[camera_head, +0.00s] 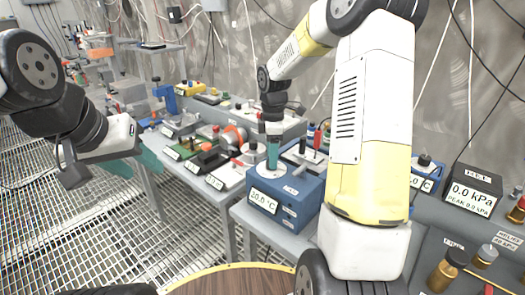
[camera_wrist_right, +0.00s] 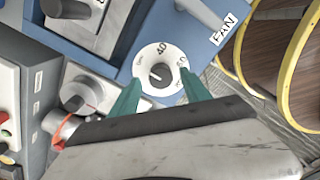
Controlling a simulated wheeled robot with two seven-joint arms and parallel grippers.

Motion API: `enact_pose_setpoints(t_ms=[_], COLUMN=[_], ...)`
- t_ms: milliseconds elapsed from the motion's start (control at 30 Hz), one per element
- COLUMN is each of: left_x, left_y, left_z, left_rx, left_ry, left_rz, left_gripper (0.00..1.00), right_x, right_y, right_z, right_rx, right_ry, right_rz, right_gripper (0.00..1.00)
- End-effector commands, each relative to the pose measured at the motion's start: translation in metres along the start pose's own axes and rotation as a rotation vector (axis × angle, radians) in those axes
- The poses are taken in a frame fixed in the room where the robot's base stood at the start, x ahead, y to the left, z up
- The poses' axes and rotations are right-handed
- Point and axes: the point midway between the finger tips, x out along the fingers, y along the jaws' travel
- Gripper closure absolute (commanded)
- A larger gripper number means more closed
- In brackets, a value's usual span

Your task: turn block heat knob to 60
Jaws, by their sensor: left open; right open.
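The blue block heater (camera_head: 284,205) stands on a grey bench, and its front display reads 20.0 °C. In the head view the right gripper (camera_head: 272,160) points down over the heater's top. My left gripper (camera_head: 136,163) is open and empty at the left, beside the bench.
A "FAN" label (camera_wrist_right: 225,29) lies beside the dial. A grey device with a red button (camera_wrist_right: 4,118) and another knob (camera_wrist_right: 78,92) stand close to the fingers. A pressure display (camera_head: 473,191) is at the right; several small instruments line the left bench.

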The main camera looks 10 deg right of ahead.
Motion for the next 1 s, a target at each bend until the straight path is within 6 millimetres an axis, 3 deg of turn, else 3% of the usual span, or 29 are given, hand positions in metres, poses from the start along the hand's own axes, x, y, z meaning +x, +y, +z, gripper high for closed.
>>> enact_pose_setpoints(t_ms=[133, 400, 700, 1000], left_x=[0.0000, 0.0000, 0.0000, 0.0000], left_y=[0.0000, 0.0000, 0.0000, 0.0000], left_z=[0.0000, 0.0000, -0.0001, 0.0000], left_rx=[0.000, 0.000, 0.000, 0.000], left_ry=[0.000, 0.000, 0.000, 0.000], left_rz=[0.000, 0.000, 0.000, 0.000], left_gripper=[0.54, 0.54, 0.54, 0.54], right_x=[0.0108, 0.0120, 0.0117, 0.0114], right_y=[-0.0006, -0.0003, -0.0003, -0.0003], right_z=[-0.0001, -0.0001, -0.0002, -0.0002], right_rx=[-0.001, -0.001, 0.000, 0.033], right_ry=[-0.001, 0.000, 0.000, 0.000], right_rz=[-0.001, 0.000, 0.000, 0.001], right_gripper=[0.45, 0.45, 1.00, 1.00])
